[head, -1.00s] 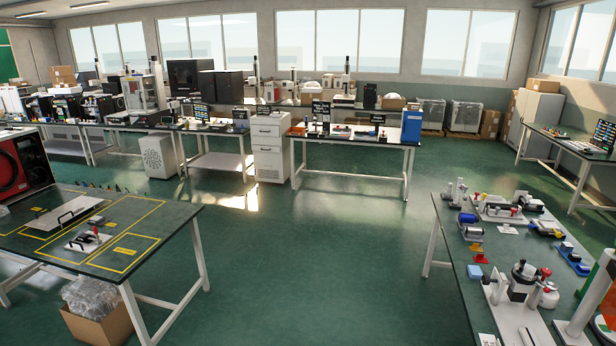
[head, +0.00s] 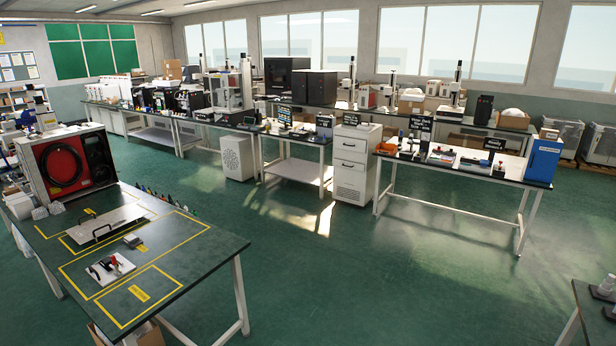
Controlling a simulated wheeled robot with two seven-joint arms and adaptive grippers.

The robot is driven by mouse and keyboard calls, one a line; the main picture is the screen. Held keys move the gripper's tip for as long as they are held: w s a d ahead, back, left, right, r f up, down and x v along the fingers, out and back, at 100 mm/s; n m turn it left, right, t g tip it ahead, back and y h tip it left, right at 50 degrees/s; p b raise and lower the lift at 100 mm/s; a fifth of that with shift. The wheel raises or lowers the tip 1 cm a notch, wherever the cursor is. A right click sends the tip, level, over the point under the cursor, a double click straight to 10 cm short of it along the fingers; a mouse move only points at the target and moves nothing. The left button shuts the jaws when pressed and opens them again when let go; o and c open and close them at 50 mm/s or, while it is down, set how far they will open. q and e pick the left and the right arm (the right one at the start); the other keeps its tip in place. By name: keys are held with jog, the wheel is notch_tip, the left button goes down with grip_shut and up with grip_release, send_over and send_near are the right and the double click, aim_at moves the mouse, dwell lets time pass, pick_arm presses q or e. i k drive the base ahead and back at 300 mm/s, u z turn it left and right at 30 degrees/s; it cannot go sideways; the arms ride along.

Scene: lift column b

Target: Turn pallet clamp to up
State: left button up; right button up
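A small clamp with a red-tipped handle and dark parts (head: 115,263) sits on a white plate (head: 98,279) on the dark table at the lower left. It looks like the pallet clamp, but it is too small to tell the lever's exact position. Next to it are a small grey block (head: 133,240) and a long pale plate with black handles (head: 108,221). Neither of my grippers is in view.
The dark table (head: 215,243) has yellow outlined zones. A red-fronted case (head: 66,167) stands at its far left corner. Open green floor (head: 330,290) lies to its right. Benches with equipment and a white drawer cabinet (head: 355,165) stand beyond.

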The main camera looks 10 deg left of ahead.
aim_at(113, 259)
jog(key=u, duration=0.9)
jog(key=i, duration=1.9)
jog(key=u, duration=1)
